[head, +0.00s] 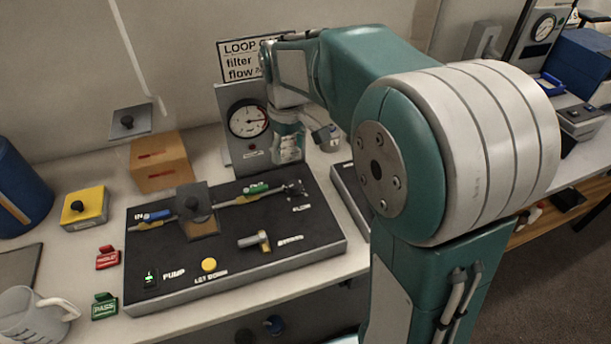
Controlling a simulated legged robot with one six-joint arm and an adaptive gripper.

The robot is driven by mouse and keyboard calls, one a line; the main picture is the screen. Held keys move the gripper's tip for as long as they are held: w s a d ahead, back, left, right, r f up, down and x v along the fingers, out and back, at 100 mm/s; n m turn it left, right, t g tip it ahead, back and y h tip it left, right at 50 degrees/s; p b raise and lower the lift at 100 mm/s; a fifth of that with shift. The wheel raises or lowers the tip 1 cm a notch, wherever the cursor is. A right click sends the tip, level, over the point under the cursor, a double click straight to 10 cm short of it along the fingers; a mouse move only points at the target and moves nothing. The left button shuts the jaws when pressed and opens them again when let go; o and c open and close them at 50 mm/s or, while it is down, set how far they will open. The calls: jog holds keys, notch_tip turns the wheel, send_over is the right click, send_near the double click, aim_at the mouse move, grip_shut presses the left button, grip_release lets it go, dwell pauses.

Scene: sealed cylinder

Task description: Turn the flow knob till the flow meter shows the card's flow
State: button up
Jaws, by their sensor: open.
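The card (238,62) on the wall reads "LOOP", "filter", "flow"; my arm hides its right end and the flow figure. A round dial (248,120) on a grey upright plate, likely the flow meter, has a red-marked needle; its reading is too small to tell. The flow knob (294,188) is a small dark and metallic piece at the back right corner of the black panel, by a label that seems to say "FLOW". My gripper (288,158) is open, points down just above and behind the knob, and appears apart from it; its fingertips are hard to make out.
The black panel (225,276) carries blue and green valve handles, a brass-coloured bypass lever (256,241), a yellow button (208,264) and a lit pump switch (151,279). HOLD (107,257) and PASS (104,306) tags lie left.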

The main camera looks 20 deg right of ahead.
aim_at(294, 184)
jog(key=shift+d+f, duration=0.65)
jog(key=f, duration=0.8)
jog(key=shift+a+f, duration=0.2)
jog(key=shift+a, duration=0.1)
jog(key=shift+d+f, duration=0.15)
jog(key=shift+f, duration=0.4)
grip_shut()
